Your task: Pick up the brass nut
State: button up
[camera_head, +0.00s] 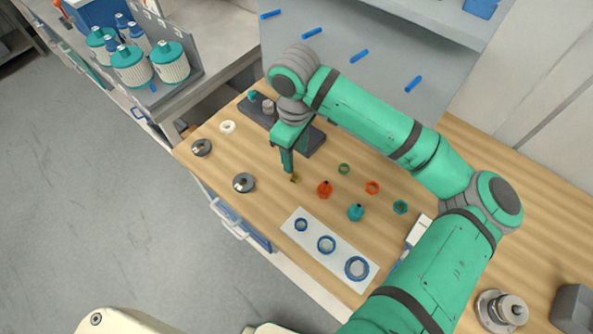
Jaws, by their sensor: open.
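The brass nut (295,178) is a small yellowish piece on the wooden table, just below the fingertips of my gripper. My gripper (288,168) points down from the end of my green arm, with its fingers very close to the nut. From this angle I cannot tell whether the fingers are around the nut or only above it. The gripper is open. Part of the nut may be hidden by the finger in front.
A red fitting (325,189) and a teal fitting (356,212) stand close to the right, with several coloured rings nearby. A white plate (307,246) with blue rings lies in front. A dark block (313,140) is behind my gripper. Dark discs (243,183) lie left.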

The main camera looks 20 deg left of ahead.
aim_at(296, 178)
jog(key=f, duration=0.2)
jog(key=shift+s+d+f, duration=0.1)
jog(key=shift+s+f, duration=0.2)
jog(key=shift+f, duration=2.7)
jog(key=c, duration=1.1)
